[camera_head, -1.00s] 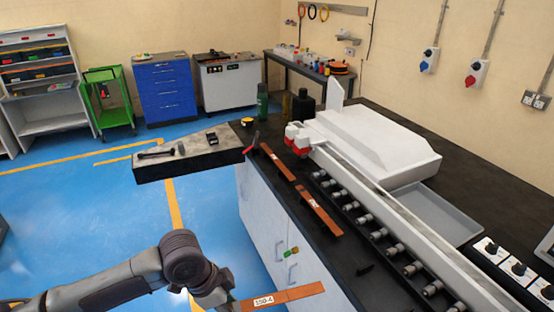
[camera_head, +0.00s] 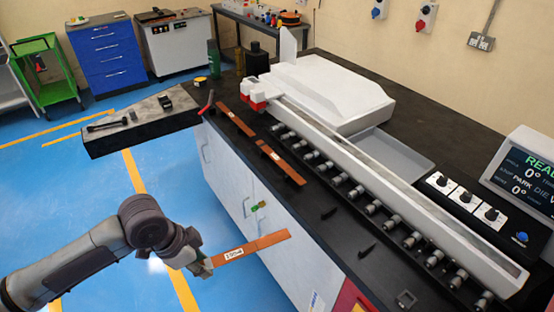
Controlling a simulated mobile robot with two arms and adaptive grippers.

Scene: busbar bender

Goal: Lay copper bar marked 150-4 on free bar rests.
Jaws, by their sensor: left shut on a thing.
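My left gripper (camera_head: 203,267) is shut on one end of a flat copper bar (camera_head: 264,243) with a white label. The label is blurred now but reads 150-4 in the earlier picture. The bar is held in the air in front of the bench cabinet, pointing right. Small black bar rests stand along the front of the black bench top: one rest (camera_head: 328,212), another (camera_head: 367,250) and a third (camera_head: 405,298) carry no bar. Two other copper bars, one farther back (camera_head: 235,118) and one nearer (camera_head: 280,161), lie end to end along the bench. My right gripper is out of view.
The white bending machine (camera_head: 330,90) and its row of rollers (camera_head: 357,193) run along the bench behind the rests. A control screen (camera_head: 527,172) stands at the right. A grey slab (camera_head: 140,125) with tools juts out at the left.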

